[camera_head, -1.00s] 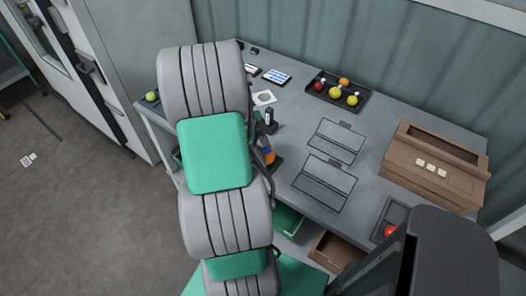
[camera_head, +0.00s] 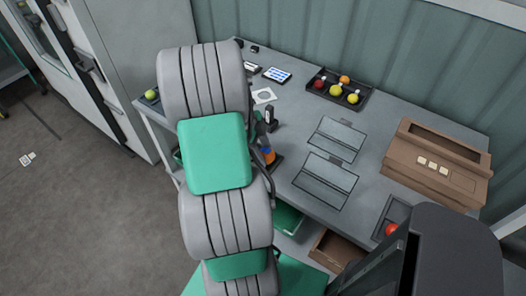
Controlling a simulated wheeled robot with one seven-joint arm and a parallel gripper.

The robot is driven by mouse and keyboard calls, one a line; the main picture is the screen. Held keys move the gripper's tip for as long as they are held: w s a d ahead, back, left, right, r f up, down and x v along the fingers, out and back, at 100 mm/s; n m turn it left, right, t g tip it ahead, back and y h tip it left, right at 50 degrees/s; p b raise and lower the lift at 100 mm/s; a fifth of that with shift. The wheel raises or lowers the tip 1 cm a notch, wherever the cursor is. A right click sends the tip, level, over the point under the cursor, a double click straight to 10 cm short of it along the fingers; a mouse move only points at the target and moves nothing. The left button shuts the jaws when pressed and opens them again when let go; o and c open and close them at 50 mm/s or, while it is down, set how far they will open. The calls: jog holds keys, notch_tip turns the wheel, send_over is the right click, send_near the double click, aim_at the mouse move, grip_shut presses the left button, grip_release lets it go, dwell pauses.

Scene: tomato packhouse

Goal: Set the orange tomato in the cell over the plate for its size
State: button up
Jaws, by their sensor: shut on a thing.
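A small orange tomato (camera_head: 344,80) shows at the back of a dark tray (camera_head: 367,99), beside red and yellow ones. Another orange shape with blue on it (camera_head: 268,157) shows at the right edge of my arm, partly hidden; I cannot tell what it is. Two flat grey framed panels, one farther (camera_head: 337,138) and one nearer (camera_head: 325,180), lie mid-table; I cannot tell whether these are the size plates or cells.
A brown box with pale squares (camera_head: 447,189) stands at the right. A small grey tray (camera_head: 391,209) with a red tomato (camera_head: 391,230) is in front of it. Bare table (camera_head: 375,150) lies between panels and box.

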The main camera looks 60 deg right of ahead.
jog(key=shift+f, duration=0.1)
jog(key=o, duration=1)
jog(key=c, duration=0.3)
jog(key=shift+r+p, duration=2.05)
jog(key=shift+r, duration=1.55)
